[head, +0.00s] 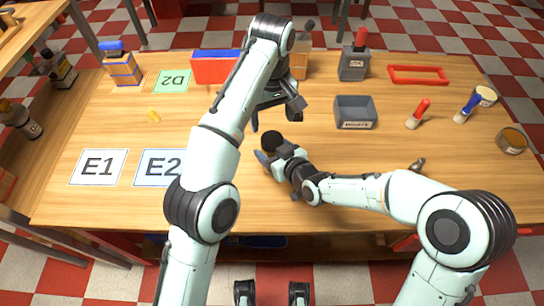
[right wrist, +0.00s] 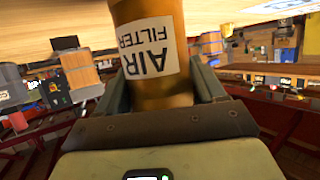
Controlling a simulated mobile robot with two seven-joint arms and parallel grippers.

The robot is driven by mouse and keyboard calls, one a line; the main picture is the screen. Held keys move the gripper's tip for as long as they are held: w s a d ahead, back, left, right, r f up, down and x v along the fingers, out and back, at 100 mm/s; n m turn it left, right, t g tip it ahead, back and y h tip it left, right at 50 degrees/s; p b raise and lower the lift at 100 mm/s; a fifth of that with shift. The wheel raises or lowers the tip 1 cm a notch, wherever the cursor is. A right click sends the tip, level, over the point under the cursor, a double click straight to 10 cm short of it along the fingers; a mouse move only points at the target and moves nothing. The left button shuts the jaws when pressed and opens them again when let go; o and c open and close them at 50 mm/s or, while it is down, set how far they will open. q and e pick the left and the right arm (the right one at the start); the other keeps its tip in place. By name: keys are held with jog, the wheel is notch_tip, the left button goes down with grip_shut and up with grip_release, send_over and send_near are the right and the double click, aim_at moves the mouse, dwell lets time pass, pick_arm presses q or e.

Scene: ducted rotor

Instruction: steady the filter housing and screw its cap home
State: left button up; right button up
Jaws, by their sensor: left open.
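The filter housing (right wrist: 160,85) is a gold cylinder with a white "AIR FILTER" label, upside down in the right wrist view. My right gripper (right wrist: 162,92) has a finger against each side of it. In the head view the right gripper (head: 268,157) is low over the middle of the table, and a round black top, apparently the cap (head: 271,140), shows beside it. The housing's body is mostly hidden there. I cannot tell how the cap sits on it. My left gripper (head: 275,112) is open and empty, above and just beyond the black top.
A grey bin (head: 355,112), red screwdriver (head: 418,114), blue-handled tool (head: 467,108) and open tin (head: 512,141) are on the right. A red tray (head: 418,75), bottles and blue-red box (head: 214,67) stand behind. Cards E1 (head: 98,167) and E2 (head: 158,168) lie left.

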aim_at(272, 139)
grip_shut()
pick_arm(q)
jog(key=shift+f+n, duration=0.15)
jog(key=shift+n, duration=2.15)
jog(key=shift+f, duration=3.85)
